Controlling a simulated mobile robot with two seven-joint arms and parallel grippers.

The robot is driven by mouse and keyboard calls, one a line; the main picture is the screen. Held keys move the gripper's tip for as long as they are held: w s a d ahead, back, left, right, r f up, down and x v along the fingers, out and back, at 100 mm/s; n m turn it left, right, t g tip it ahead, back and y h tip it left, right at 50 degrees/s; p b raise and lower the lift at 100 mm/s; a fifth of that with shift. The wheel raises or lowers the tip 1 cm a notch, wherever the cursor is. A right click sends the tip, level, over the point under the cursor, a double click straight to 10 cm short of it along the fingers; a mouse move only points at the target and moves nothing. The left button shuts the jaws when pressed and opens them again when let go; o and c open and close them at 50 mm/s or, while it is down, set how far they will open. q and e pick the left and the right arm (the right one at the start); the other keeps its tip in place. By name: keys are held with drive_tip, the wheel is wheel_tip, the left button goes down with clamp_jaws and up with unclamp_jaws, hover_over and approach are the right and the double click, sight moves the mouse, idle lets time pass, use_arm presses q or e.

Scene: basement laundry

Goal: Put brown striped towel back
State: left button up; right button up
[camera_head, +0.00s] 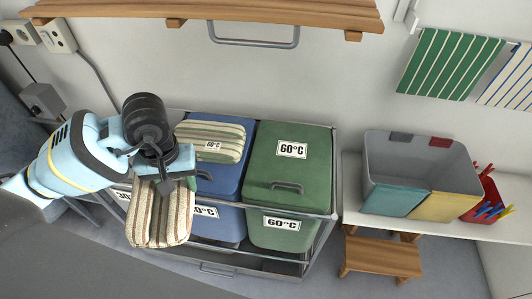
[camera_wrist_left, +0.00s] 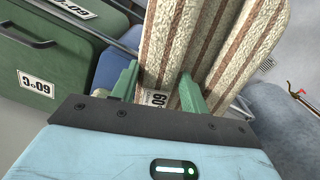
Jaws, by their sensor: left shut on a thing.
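A cream towel with brown stripes (camera_head: 160,222) hangs in my left gripper (camera_head: 166,186), in front of the laundry bins at the left. In the left wrist view the towel (camera_wrist_left: 205,45) stands between the green fingers of the left gripper (camera_wrist_left: 158,92), which are shut on it; a white label with "60" shows at its lower part. My right gripper is not in view.
A green 60°C bin (camera_head: 305,160) stands right of the blue one in a metal frame. My left arm hides most of a bin labelled 30. A grey divided box (camera_head: 415,160) and red peg basket (camera_head: 488,200) stand at right, above a wooden stool (camera_head: 380,257). A wooden shelf (camera_head: 230,8) overhangs the back.

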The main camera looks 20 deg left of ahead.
use_arm(q)
drive_tip(key=w+d+r+m, duration=0.1)
drive_tip(key=d+r+m, duration=0.3)
drive_tip(key=d+r, duration=0.3)
wheel_tip(320, 180, up, 4)
drive_tip(key=shift+w+f+m, duration=0.2)
drive_tip(key=shift+w+m, duration=0.2)
drive_tip(key=shift+d, duration=0.2)
